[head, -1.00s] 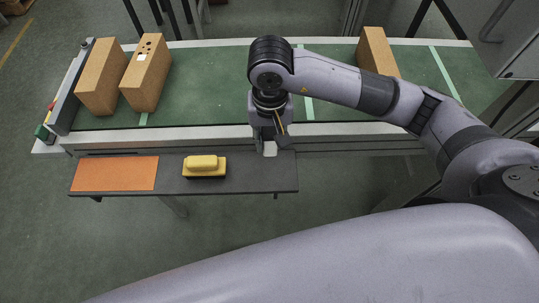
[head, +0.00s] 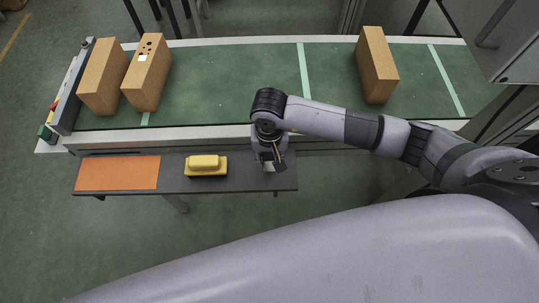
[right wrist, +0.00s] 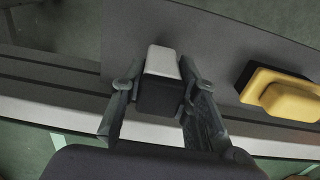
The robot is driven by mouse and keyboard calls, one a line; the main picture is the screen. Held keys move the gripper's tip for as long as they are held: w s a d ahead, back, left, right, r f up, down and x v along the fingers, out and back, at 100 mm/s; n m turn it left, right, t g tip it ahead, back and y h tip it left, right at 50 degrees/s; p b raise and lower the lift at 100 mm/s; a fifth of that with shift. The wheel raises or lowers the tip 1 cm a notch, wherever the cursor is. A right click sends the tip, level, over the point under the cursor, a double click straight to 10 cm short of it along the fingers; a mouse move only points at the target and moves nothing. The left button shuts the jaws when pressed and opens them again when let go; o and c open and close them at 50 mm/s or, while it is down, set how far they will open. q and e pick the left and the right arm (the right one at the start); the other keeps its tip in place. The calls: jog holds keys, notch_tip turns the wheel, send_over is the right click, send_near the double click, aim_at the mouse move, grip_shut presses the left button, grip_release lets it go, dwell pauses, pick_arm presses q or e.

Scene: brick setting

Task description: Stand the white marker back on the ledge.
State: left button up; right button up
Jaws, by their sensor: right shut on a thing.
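The white marker (right wrist: 163,62) is a small block with a white end and a dark part, between the fingers of my right gripper (right wrist: 158,82) in the right wrist view. My right gripper (head: 268,162) is shut on it. In the head view the marker's white end (head: 269,168) shows just below the fingers, over the right end of the dark grey ledge (head: 240,175). I cannot tell whether the marker touches the ledge. The ledge also shows in the right wrist view (right wrist: 220,38). My left gripper is not in view.
A yellow block-shaped thing (head: 206,166) and an orange mat (head: 117,173) lie on the ledge to the left.

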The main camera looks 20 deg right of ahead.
jog(key=shift+f, duration=0.15)
jog(key=o, duration=0.5)
jog(key=shift+c, duration=0.2)
jog(key=shift+o, duration=2.3)
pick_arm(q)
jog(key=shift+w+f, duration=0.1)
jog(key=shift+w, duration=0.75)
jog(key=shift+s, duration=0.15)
